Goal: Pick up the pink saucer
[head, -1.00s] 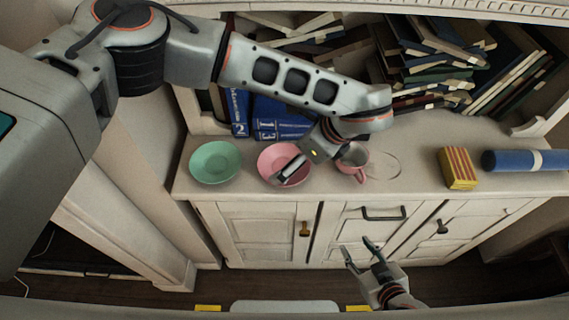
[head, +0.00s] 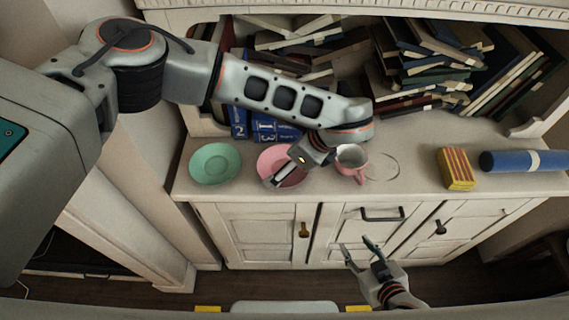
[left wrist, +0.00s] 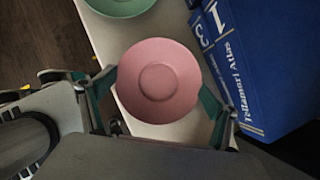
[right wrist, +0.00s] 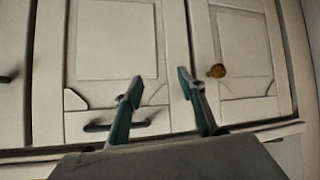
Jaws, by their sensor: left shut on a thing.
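The pink saucer (head: 270,160) is on or just above the cabinet top, partly hidden by my left gripper (head: 281,177). In the left wrist view the saucer (left wrist: 158,82) is seen face-on, with a teal finger of the left gripper at each side of its rim. The left gripper is shut on the saucer across its width. I cannot tell whether the saucer is clear of the surface. My right gripper (head: 356,246) is open and empty, low in front of the cabinet doors; its parted fingers also show in the right wrist view (right wrist: 158,84).
A green saucer (head: 216,163) stands left of the pink one. A pink cup (head: 352,163) stands close on the right, with a clear round dish (head: 383,166) beside it. Blue books (head: 275,128) stand behind. A yellow-red box (head: 456,168) and blue roll (head: 520,160) lie further right.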

